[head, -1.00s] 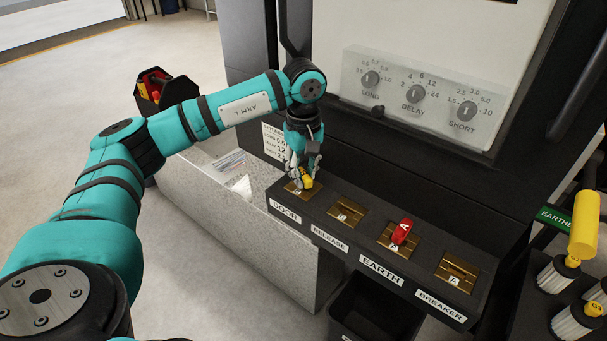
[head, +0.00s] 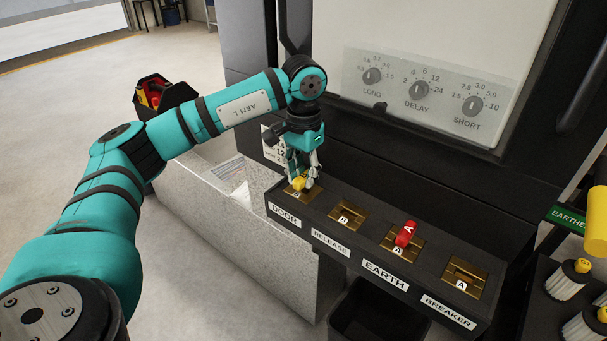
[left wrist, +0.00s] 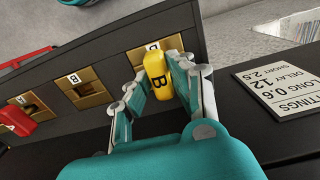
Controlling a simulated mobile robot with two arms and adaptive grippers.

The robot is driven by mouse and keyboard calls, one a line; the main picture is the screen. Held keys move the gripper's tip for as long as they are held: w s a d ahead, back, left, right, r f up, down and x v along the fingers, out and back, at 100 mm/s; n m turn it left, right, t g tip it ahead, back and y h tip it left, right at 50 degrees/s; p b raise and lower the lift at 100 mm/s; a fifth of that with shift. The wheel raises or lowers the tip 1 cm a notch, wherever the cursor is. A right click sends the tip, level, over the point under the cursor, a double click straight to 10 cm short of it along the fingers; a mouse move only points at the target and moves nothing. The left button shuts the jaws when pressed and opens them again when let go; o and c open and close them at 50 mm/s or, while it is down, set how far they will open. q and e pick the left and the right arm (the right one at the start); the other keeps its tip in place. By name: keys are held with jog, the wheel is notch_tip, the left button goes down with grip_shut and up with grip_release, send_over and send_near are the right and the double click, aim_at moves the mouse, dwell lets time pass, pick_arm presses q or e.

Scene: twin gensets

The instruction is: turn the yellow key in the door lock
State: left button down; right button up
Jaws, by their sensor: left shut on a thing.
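The yellow key (head: 300,183) sits in the brass door lock (head: 290,194) at the left end of the black lock panel, above the DOOR label (head: 284,214). My left gripper (head: 303,180) points down over the lock and is shut on the yellow key. The key's shaft and slot are mostly hidden by the fingers and the key head. My right gripper is not in view.
A red key (head: 406,233) stands in the EARTH lock. The RELEASE lock (head: 346,215) and BREAKER lock (head: 464,278) are empty. A dial panel (head: 420,92) is on the cabinet above. A black bin (head: 375,318) stands below the panel.

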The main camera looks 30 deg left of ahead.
aim_at(303, 175)
pick_arm(q)
jog(key=c, duration=1.1)
grip_release()
jog(key=shift+r, duration=0.1)
notch_tip(303, 175, up, 7)
jog(key=p, duration=0.5)
jog(key=shift+r, duration=0.2)
